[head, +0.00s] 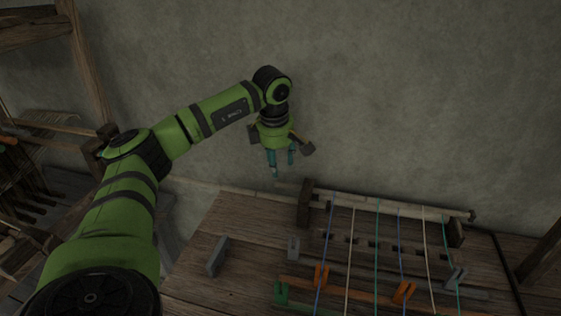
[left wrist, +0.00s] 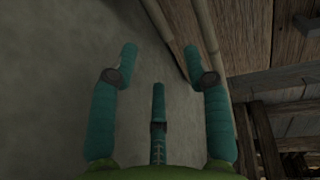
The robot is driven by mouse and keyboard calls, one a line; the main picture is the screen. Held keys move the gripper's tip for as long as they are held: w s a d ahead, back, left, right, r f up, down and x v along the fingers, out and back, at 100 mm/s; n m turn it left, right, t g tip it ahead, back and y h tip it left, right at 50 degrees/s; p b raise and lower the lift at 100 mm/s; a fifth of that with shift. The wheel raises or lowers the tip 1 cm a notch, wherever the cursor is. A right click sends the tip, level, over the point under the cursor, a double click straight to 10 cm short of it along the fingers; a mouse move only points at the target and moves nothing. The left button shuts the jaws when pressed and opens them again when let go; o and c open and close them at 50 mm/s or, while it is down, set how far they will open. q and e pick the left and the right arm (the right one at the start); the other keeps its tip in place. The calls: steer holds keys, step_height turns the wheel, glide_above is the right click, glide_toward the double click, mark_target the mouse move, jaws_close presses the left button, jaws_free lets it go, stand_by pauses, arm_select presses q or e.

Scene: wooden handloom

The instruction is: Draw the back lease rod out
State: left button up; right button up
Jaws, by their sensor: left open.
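The wooden loom bed (head: 240,225) is at the lower right of the head view, crossed by several coloured warp threads. A pale round rod (head: 390,203) runs across its back edge on dark end blocks. A brownish rod (head: 345,287) lies nearer, by orange and green holders. I cannot tell for certain which is the back lease rod. My left gripper (head: 282,170) hangs fingers down beyond the bed's back edge, near the pale rod's left end. Its teal fingers are spread and empty in the left wrist view (left wrist: 160,70). My right gripper is out of view.
A plain wall (head: 400,90) rises behind the loom. Wooden frames (head: 90,60) stand at the far left. Space above the bed is clear.

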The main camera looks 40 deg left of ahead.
mark_target(279, 183)
arm_select(q)
steer(key=shift+w+f, duration=0.1)
steer(key=shift+f, duration=0.05)
steer(key=f, duration=0.5)
steer(key=shift+w+f+p, duration=0.15)
steer(key=shift+w+p, duration=0.05)
steer(key=shift+p, duration=0.15)
steer(key=shift+w+a+f, duration=0.1)
steer(key=shift+f, duration=0.35)
steer(key=c, duration=0.8)
steer(key=shift+a, duration=0.1)
jaws_close()
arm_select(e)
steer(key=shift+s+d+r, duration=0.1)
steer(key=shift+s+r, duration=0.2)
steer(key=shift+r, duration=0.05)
